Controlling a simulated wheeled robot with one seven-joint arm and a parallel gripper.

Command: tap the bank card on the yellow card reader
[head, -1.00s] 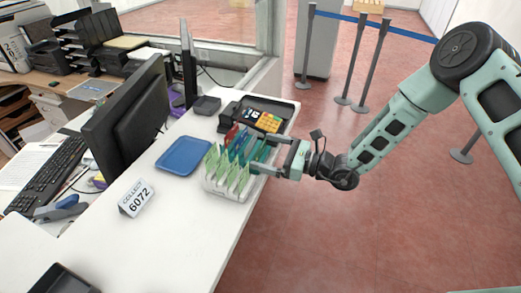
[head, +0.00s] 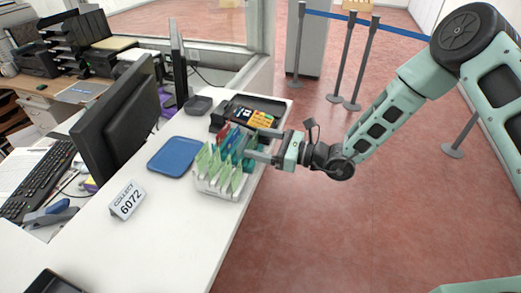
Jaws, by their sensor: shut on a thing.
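The yellow card reader (head: 263,118), with a yellow keypad, lies near the far end of the white counter. My gripper (head: 252,145) reaches in from the right, just in front of the reader, over the back of a clear rack (head: 222,190). Its fingers are shut on a thin teal card (head: 243,143) at the rack's back. The fingers and neighbouring cards hide much of this card, so I cannot tell whether it is clear of the rack. A red card and blue ones show beside it. Green leaflets (head: 215,170) fill the front of the rack.
A blue tray (head: 174,157) lies left of the rack. A white sign (head: 127,199) reads "COLLECT 6072". A black tray (head: 270,104) and a small dark tray (head: 198,105) are at the back. Monitors stand along the left. Barrier posts stand on the red floor.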

